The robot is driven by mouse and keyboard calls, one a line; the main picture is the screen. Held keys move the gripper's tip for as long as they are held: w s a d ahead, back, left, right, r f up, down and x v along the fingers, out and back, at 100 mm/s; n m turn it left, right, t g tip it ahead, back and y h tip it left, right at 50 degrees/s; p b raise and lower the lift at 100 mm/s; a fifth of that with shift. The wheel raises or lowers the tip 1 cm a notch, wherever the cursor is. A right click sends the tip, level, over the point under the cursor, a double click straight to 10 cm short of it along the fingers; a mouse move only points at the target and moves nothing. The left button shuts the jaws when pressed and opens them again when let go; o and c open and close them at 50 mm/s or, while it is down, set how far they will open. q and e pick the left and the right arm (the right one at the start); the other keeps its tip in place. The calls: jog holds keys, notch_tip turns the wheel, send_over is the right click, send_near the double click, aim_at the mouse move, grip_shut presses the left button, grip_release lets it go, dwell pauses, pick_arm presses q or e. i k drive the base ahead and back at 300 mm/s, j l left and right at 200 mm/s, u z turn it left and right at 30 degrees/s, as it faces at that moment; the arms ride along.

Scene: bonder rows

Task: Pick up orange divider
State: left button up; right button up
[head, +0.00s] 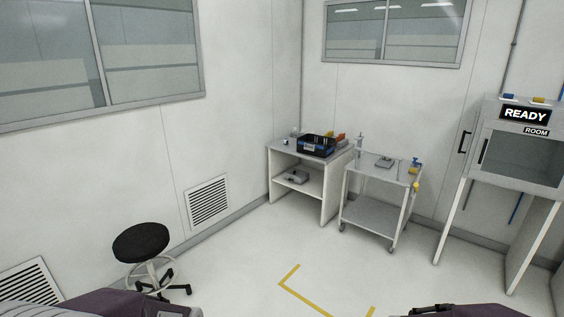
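A small orange-red piece (340,138) shows at the right back edge of a black bin (316,146) on the white table (283,150) in the far corner. It may be the orange divider, but it is too small and partly hidden to be sure. Whether it stands in the bin or behind it I cannot tell. Only purple parts of my arms show at the bottom left and bottom right. Neither gripper's fingertips are in view, and both arms are far from the table.
A wheeled cart (372,213) with small items stands right of the table. A cabinet (520,158) marked READY is at the right. A black stool (141,243) stands at the left. Open floor (250,255) with yellow tape (303,299) lies in front.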

aim_at(341, 136)
jog(key=i+j+u, duration=0.1)
jog(key=i, duration=3.55)
jog(key=i+z, duration=0.15)
jog(key=i, duration=0.3)
jog(key=i+j+z, duration=0.15)
jog(key=i, duration=0.3)
jog(key=k+l+z, duration=0.5)
jog(key=i+l, duration=0.05)
